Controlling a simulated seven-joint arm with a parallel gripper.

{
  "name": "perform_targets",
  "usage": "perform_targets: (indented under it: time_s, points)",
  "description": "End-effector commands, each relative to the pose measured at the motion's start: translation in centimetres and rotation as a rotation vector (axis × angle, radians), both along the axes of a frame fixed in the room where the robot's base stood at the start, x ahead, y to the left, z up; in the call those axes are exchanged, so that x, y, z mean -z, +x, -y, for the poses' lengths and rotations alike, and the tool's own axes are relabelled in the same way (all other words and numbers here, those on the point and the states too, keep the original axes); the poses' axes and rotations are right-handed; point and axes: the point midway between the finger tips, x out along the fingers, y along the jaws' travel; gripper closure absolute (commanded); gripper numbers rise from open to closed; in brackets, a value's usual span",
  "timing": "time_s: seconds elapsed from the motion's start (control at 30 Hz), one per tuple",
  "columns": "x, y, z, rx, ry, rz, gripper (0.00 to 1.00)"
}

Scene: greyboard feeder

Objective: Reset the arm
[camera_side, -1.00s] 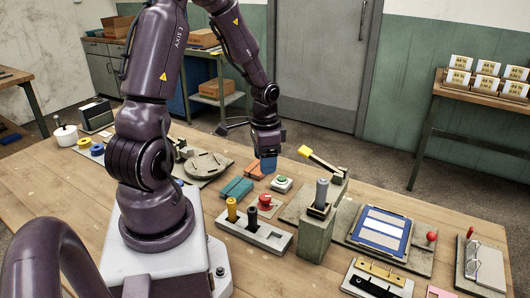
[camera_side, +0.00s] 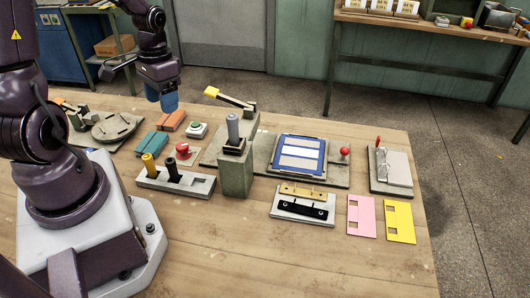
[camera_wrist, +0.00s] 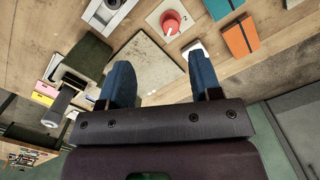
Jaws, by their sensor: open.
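My gripper (camera_side: 169,98) is up in the air over the back part of the wooden table in the side view, with its blue fingers pointing down. In the wrist view the two blue fingers of my gripper (camera_wrist: 164,82) stand apart with nothing between them. Below and beyond them lie the red button (camera_wrist: 170,22) and the bare table top. In the side view my gripper is above and behind the orange block (camera_side: 173,120) and the teal block (camera_side: 152,144), touching neither.
A grey post with a handle (camera_side: 235,170) and a yellow-tipped lever (camera_side: 230,97) stand right of my gripper. A blue-framed panel (camera_side: 298,154), a black-and-tan holder (camera_side: 304,203), and pink (camera_side: 361,216) and yellow (camera_side: 399,222) cards lie farther right. The front right table is clear.

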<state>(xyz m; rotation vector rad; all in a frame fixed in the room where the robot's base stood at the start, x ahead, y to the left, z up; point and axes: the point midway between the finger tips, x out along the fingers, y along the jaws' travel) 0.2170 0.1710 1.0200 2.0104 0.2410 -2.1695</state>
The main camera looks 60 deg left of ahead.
Motion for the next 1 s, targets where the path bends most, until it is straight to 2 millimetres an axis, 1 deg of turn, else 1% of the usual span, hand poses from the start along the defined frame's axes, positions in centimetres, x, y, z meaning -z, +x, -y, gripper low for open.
perform_targets:
  time_s: [0.03, 0.17, 0.2, 0.27, 0.3, 0.37, 0.4, 0.5, 0.6, 0.73, 0.83, 1.0]
  points:
    - [-1.4, 0.1, 0.8, -0.014, 0.026, 0.010, 0.42]
    - [-5.0, 0.2, 3.3, -0.050, 0.080, 0.055, 0.42]
    - [-6.2, 0.2, 4.3, -0.052, 0.096, 0.079, 0.42]
    - [-7.9, 0.2, 6.0, -0.053, 0.114, 0.123, 0.42]
    - [-9.1, 0.1, 7.1, -0.049, 0.122, 0.157, 0.42]
    - [-10.7, -0.1, 8.8, -0.034, 0.128, 0.215, 0.42]
    - [-11.7, -0.4, 10.0, -0.018, 0.126, 0.254, 0.42]
    - [-13.9, -1.1, 12.6, 0.037, 0.113, 0.358, 0.42]
    - [-15.7, -1.7, 14.7, 0.110, 0.093, 0.456, 0.42]
    - [-17.3, -2.1, 16.4, 0.192, 0.073, 0.547, 0.42]
    - [-17.7, -2.2, 17.1, 0.226, 0.066, 0.567, 0.42]
    - [-17.6, -2.1, 17.2, 0.233, 0.065, 0.565, 0.42]
